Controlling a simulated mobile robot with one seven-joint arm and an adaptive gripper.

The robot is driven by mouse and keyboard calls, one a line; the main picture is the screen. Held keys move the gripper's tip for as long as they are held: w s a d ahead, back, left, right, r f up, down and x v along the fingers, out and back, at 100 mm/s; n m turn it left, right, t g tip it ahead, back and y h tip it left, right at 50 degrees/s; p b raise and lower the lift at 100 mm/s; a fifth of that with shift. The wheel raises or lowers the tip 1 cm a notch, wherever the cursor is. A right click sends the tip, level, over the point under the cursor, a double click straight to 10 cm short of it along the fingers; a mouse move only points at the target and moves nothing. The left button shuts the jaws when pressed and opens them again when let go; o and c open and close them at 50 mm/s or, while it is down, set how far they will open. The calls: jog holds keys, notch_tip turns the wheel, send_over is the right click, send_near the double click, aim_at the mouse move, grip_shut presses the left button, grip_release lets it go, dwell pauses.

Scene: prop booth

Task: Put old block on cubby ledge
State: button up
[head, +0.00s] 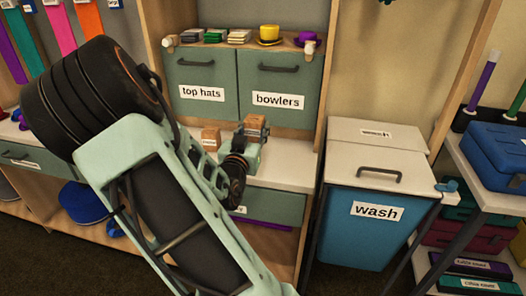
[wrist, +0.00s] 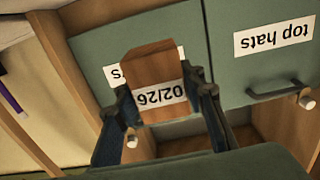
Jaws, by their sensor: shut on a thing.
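A wooden block (head: 257,127) is held in my gripper (head: 246,142), in front of the lower part of the "bowlers" door. In the wrist view the same block (wrist: 155,68) sits between the two fingers, and its white label reads "02/26". My gripper (wrist: 160,105) is shut on it. A second wooden block (head: 210,138) with a small label, too small to read, stands on the pale ledge (head: 285,174) below the doors, left of my gripper. My arm hides part of the ledge.
Doors labelled "top hats" (head: 201,82) and "bowlers" (head: 279,88) rise behind the ledge. Small hats, including a yellow one (head: 269,34), and several stacks line the shelf above. A blue "wash" bin (head: 362,222) stands right. The ledge's right part is clear.

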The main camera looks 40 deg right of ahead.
jog(key=d+f, duration=0.1)
jog(key=d+f+b, duration=0.1)
jog(key=d+f, duration=0.2)
jog(key=f, duration=0.1)
jog(key=shift+w+d+f, duration=0.1)
jog(key=shift+w+d, duration=0.05)
jog(key=shift+w, duration=0.25)
jog(key=f, duration=0.1)
jog(key=f+b, duration=0.1)
jog(key=f, duration=0.1)
jog(key=shift+d+f, duration=0.2)
jog(key=shift+d, duration=0.15)
jog(key=shift+f, duration=0.2)
jog(key=shift+f+b, duration=0.1)
jog(key=shift+b, duration=0.25)
jog(key=shift+f, duration=0.15)
jog(key=o, duration=1.2)
jog(key=shift+c, duration=0.2)
